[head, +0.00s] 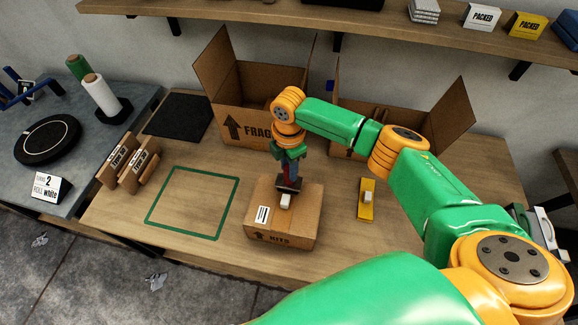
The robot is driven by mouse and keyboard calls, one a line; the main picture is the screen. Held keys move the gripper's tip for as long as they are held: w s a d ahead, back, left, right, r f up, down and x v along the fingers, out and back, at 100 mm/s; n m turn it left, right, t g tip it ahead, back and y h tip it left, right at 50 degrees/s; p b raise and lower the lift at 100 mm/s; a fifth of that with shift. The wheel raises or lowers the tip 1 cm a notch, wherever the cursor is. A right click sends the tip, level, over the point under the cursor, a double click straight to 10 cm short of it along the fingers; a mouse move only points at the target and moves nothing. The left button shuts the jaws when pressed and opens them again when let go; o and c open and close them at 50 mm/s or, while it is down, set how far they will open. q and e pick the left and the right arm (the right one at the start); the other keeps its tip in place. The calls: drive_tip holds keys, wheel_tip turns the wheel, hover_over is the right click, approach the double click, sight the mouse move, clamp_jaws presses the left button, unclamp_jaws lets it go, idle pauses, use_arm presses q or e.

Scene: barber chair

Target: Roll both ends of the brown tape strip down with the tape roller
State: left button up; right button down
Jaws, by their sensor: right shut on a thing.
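A closed cardboard box marked KITS (305,222) sits on the wooden table, in the middle. My right gripper (290,160) is above the box, pointing down, shut on the tape roller (289,186). The roller's dark head is at the box top, with a small white part below it. I cannot tell whether the roller touches the box. The brown tape strip cannot be made out against the brown cardboard, and the roller hides part of the box top. My left gripper is out of view.
Two open cartons, one marked FRAGILE (218,100), stand behind the box. A yellow holder (366,212) lies to its right. A green square outline (160,193) marks clear table to its left.

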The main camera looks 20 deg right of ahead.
idle(0.4)
wheel_tip(320, 180, up, 3)
drive_tip(key=p, duration=0.3)
drive_tip(key=shift+r, duration=1.55)
drive_tip(key=shift+f, duration=0.2)
wheel_tip(320, 180, down, 4)
drive_tip(key=shift+f+b, duration=0.1)
drive_tip(key=shift+b, duration=1)
drive_tip(key=shift+f, duration=0.35)
drive_tip(key=shift+f+b, duration=0.3)
drive_tip(key=shift+f, duration=0.1)
